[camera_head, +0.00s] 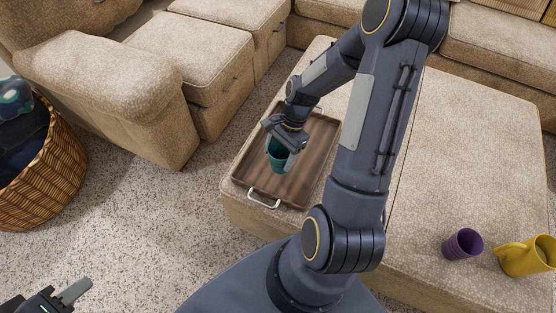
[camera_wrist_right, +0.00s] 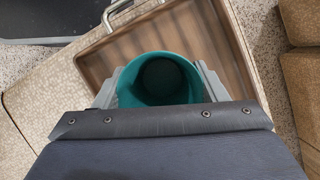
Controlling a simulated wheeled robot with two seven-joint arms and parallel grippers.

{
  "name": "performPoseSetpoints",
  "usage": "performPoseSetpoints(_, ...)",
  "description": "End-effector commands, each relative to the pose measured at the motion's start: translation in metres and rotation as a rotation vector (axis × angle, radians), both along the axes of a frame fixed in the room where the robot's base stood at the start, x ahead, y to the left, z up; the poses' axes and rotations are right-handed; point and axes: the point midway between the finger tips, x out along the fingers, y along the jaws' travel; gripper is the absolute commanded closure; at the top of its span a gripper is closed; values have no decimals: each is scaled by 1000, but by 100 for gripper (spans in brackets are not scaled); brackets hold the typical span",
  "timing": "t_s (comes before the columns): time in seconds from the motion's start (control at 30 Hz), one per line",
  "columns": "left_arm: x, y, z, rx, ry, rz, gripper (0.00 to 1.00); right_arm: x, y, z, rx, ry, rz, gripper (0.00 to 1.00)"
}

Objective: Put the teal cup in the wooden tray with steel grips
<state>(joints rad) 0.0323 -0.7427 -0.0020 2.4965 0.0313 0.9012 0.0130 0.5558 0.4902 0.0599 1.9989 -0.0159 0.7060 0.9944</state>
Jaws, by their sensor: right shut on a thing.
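The teal cup (camera_head: 277,155) is upright between the fingers of my right gripper (camera_head: 280,146), over the wooden tray with steel grips (camera_head: 312,150). In the right wrist view the teal cup (camera_wrist_right: 160,80) shows its open mouth, with a grey finger on each side. I cannot tell whether the cup's base touches the tray floor. The wooden tray (camera_wrist_right: 200,35) lies on the beige ottoman, with one steel grip (camera_head: 264,201) at its near end. My left gripper (camera_head: 62,297) is at the lower left corner over the carpet, partly cut off, far from the cup.
A purple cup (camera_head: 463,244) and a yellow mug or jug (camera_head: 527,256) stand on the right part of the ottoman (camera_head: 460,140). A wicker basket (camera_head: 45,180) is on the carpet at left. Beige sofas (camera_head: 105,90) stand behind. My right arm hides the ottoman's middle.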

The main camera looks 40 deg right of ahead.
Motion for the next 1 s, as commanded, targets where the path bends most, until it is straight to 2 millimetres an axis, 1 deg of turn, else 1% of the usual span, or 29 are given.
performPoseSetpoints(0.1, 0, 0, -7, 0, 0, 0, 64, 8, -1, -14, 1, 1, -1, 57)
performPoseSetpoints(0.2, 0, 0, -18, 0, 0, 0, 64, 6, -1, -33, 2, 2, -2, 57)
performPoseSetpoints(0.27, 0, 0, -21, 0, 0, 0, 64, 6, -1, -39, 1, 2, -1, 57)
performPoseSetpoints(0.53, 0, 0, -19, 0, 0, 0, 64, 6, -1, -38, 0, 0, 0, 57)
performPoseSetpoints(0.67, 0, 0, -22, 0, 0, 0, 64, 6, -1, -42, 0, 0, 0, 57)
performPoseSetpoints(0.7, 0, 0, -21, 0, 0, 0, 64, 7, -1, -41, 0, 0, 0, 31)
performPoseSetpoints(0.83, 0, 0, -21, 0, 0, 0, 64, 6, -1, -41, 0, 0, 0, 14)
performPoseSetpoints(1.0, 0, 0, -21, 0, 0, 0, 64, 6, -1, -41, 0, 0, 0, 13)
